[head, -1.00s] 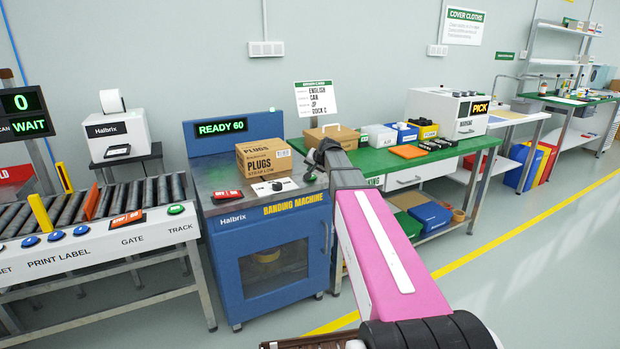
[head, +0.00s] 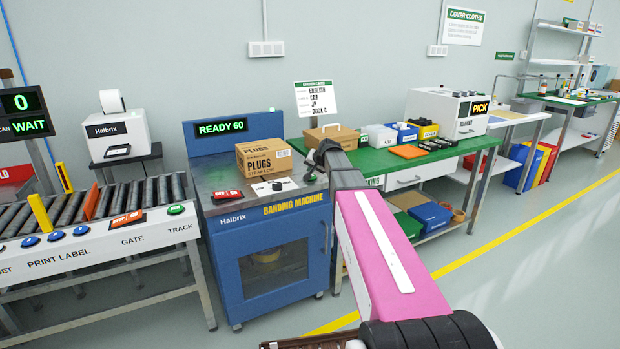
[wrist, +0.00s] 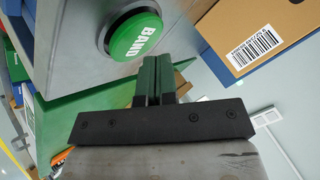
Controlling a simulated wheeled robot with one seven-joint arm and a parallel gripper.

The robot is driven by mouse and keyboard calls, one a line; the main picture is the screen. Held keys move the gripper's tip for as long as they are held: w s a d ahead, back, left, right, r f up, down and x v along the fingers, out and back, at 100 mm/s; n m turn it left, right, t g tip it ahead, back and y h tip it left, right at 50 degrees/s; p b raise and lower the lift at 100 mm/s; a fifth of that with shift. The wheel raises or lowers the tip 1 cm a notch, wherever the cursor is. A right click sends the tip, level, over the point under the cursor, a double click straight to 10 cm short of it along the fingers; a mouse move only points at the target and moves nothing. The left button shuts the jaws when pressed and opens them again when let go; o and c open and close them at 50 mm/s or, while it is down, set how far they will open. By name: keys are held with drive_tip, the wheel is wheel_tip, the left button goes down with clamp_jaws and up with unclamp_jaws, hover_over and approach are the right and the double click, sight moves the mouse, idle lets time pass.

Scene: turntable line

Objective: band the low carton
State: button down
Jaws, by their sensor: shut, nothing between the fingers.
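A brown carton marked PLUGS (head: 264,158) stands on top of the blue banding machine (head: 228,222), whose display (head: 221,127) reads READY 60. In the wrist view, part of a brown carton with a white barcode label (wrist: 252,45) shows at upper right. A round green BAND button (wrist: 136,38) sits at the top of that view, in a dark ring on a grey housing. My gripper (wrist: 152,66) is shut and empty, its fingertips close beside the button; I cannot tell if they touch it. In the head view, my gripper (head: 312,172) is right of the carton, over the machine top.
A roller track (head: 130,195) with coloured buttons stands left of the machine. To the right, a green bench (head: 465,150) holds a brown handled box (head: 331,136), small bins and an orange pad (head: 408,152). A label printer (head: 117,130) stands behind the track.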

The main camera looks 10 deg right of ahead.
drive_tip(key=shift+f, duration=0.25)
drive_tip(key=shift+f, duration=0.5)
idle(0.8)
drive_tip(key=shift+r, duration=0.9)
drive_tip(key=shift+r, duration=0.1)
drive_tip(key=shift+r, duration=2.45)
